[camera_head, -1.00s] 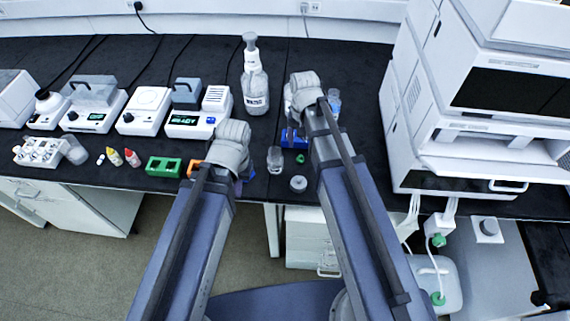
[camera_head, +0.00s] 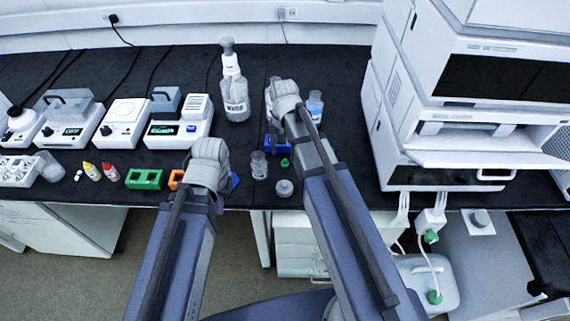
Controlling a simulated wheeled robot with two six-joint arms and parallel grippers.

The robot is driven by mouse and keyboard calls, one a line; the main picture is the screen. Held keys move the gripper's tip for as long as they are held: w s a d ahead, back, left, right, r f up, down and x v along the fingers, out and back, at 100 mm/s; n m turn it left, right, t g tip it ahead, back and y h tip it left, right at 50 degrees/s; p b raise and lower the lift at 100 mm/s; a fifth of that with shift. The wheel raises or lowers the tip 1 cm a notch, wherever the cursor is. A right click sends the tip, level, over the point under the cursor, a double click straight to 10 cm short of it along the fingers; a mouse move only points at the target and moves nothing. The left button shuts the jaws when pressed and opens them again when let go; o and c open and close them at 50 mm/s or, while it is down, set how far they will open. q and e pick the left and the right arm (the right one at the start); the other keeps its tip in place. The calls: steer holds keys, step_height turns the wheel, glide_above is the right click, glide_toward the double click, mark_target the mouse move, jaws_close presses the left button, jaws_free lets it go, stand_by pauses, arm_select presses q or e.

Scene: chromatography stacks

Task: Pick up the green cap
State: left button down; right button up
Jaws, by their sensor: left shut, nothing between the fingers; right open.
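A small green cap (camera_head: 284,162) lies on the black bench, close to a blue rack (camera_head: 277,144) and a clear glass jar (camera_head: 259,166). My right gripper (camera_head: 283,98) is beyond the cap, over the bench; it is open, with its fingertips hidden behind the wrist. My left gripper (camera_head: 210,165) is left of the cap, near the front part of the bench. It is shut and empty, and its fingertips are mostly hidden by its own wrist. Neither gripper touches the cap.
A squat grey-lidded jar (camera_head: 284,188) stands just in front of the cap. A wash bottle (camera_head: 235,98) and a blue-labelled bottle (camera_head: 315,106) stand farther back. Green (camera_head: 144,179) and orange racks (camera_head: 176,180) are at left. The chromatography stack (camera_head: 445,150) fills the right.

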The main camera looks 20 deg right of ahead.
mark_target(285, 160)
steer(key=f+b, duration=0.4)
steer(key=shift+s+d+f, duration=0.1)
steer(key=shift+s+f, duration=0.1)
steer(key=shift+f, duration=0.2)
steer(key=shift+r, duration=0.1)
jaws_close()
